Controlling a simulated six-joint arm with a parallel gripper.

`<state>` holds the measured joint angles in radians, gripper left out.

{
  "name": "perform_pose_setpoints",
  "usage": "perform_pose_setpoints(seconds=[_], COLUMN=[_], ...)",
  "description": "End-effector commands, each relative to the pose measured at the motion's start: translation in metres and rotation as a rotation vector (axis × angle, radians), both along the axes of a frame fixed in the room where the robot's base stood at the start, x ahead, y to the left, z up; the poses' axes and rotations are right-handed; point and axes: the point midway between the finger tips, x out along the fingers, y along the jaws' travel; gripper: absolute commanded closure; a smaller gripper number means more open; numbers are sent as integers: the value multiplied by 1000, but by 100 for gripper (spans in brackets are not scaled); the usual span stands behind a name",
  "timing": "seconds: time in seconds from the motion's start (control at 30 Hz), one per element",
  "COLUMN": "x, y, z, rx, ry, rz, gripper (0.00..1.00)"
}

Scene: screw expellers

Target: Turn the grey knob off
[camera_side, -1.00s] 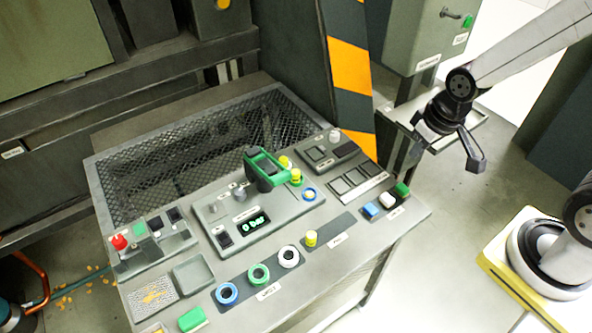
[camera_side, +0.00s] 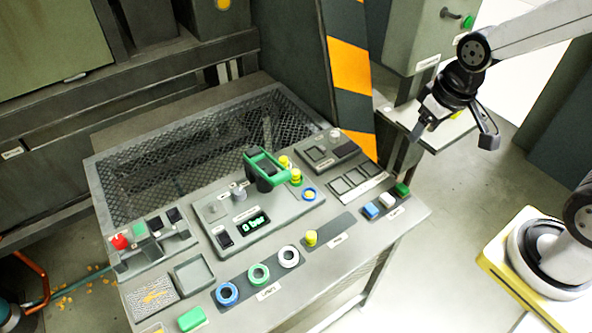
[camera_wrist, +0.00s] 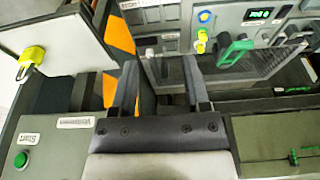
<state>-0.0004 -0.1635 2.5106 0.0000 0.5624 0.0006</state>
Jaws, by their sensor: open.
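A small grey knob (camera_side: 238,193) stands upright on the raised control panel (camera_side: 290,212), just above the green "0 bar" display (camera_side: 250,224). Another pale knob (camera_side: 335,135) sits at the panel's back right. My gripper (camera_side: 452,137) is open and empty in the air to the right of the console, well apart from both knobs. In the wrist view my gripper (camera_wrist: 160,82) shows its two fingers spread, with the display (camera_wrist: 259,14) at the upper right. I cannot make out the grey knob clearly there.
A green-handled black device (camera_side: 266,169) rises beside yellow buttons, right of the grey knob. A red button (camera_side: 119,242) and colored ring buttons are around the console. A striped post (camera_side: 350,80) and a grey-green cabinet (camera_side: 425,35) stand behind, near my gripper.

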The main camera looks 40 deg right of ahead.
Motion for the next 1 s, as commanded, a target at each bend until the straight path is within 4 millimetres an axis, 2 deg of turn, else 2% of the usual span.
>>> perform_pose_setpoints(seconds=[0.33, 0.57, 0.77, 1.0], x=[31, 61, 104, 157], y=[10, 22, 43, 78], z=[9, 17, 26, 34], rx=[9, 18, 30, 42], ry=[17, 30, 55, 87], rz=[-4, -8, -13, -23], gripper=[40, 40, 40, 40])
